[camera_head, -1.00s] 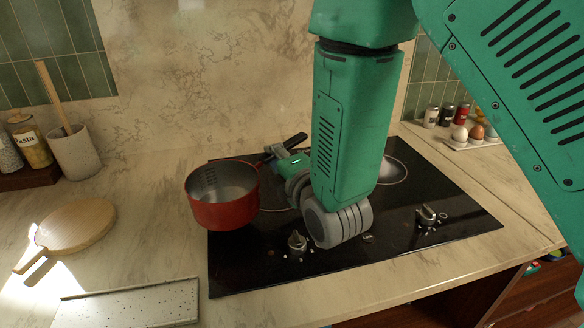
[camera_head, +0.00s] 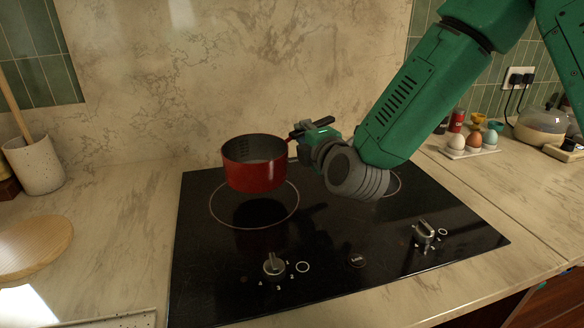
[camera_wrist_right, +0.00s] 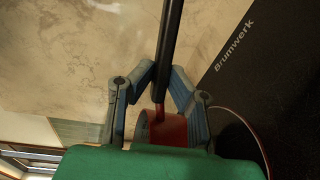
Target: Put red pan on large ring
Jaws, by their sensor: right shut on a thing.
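The red pan (camera_head: 255,172) is upright and held above the black hob, over the rear part of the left ring (camera_head: 236,226), the large one. A dark shadow lies inside this ring below the pan. My right gripper (camera_head: 312,131) is shut on the pan's dark handle, to the right of the pan. In the right wrist view the gripper (camera_wrist_right: 162,92) has its fingers around the black handle (camera_wrist_right: 171,45), with part of the red pan (camera_wrist_right: 169,130) below. The right ring (camera_head: 397,184) is mostly hidden by my arm. My left gripper is not in view.
Two knobs (camera_head: 274,264) (camera_head: 424,232) stand on the hob's front. An egg tray (camera_head: 470,151) and spice jars stand at the back right. A utensil crock (camera_head: 38,166) and a wooden board (camera_head: 30,246) are at left. The counter between crock and hob is clear.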

